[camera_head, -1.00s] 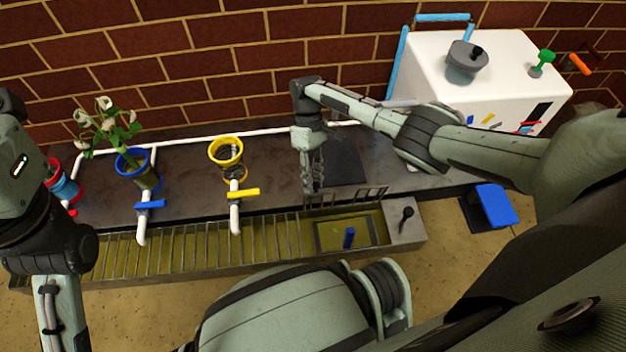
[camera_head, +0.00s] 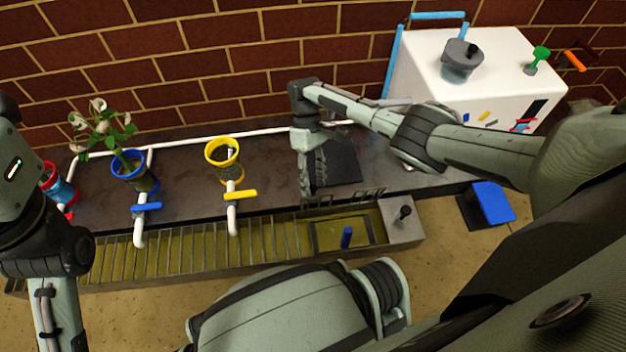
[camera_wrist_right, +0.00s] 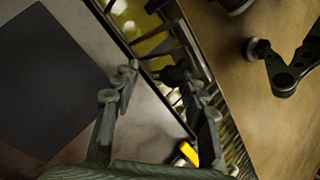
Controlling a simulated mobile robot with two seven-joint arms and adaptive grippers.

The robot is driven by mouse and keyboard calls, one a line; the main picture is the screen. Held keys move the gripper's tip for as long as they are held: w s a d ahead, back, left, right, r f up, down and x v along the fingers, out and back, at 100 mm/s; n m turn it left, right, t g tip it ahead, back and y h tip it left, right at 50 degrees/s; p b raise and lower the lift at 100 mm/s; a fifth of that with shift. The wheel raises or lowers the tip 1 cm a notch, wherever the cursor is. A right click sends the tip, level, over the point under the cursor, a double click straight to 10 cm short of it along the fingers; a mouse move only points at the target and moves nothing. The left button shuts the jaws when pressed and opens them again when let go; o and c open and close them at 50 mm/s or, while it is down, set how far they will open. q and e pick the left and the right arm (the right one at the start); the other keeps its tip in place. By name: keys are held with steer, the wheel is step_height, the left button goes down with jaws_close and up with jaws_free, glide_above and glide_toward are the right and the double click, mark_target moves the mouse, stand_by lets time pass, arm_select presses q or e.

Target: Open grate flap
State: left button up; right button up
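The grate flap (camera_head: 352,196), a short row of dark bars, stands raised along the back edge of the trough, tilted toward the counter. The trough opening below it is uncovered. My right gripper (camera_head: 306,190) points down at the left end of the flap. In the right wrist view, its two fingers (camera_wrist_right: 165,85) are apart, with the trough edge and dark bars seen between and beyond them. I cannot tell whether a finger touches the flap. My left arm shows at the left edge, but its gripper is outside the view.
A blue item (camera_head: 347,237) is in the open trough section. Yellow (camera_head: 223,152), blue (camera_head: 132,170) and red (camera_head: 52,183) pots stand left on the counter, with taps in front. A dark mat (camera_head: 343,162) lies behind the gripper. A white box (camera_head: 480,80) stands back right.

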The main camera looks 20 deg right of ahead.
steer(key=shift+r, duration=0.1)
steer(key=v, duration=1.2)
steer(key=shift+a, duration=0.1)
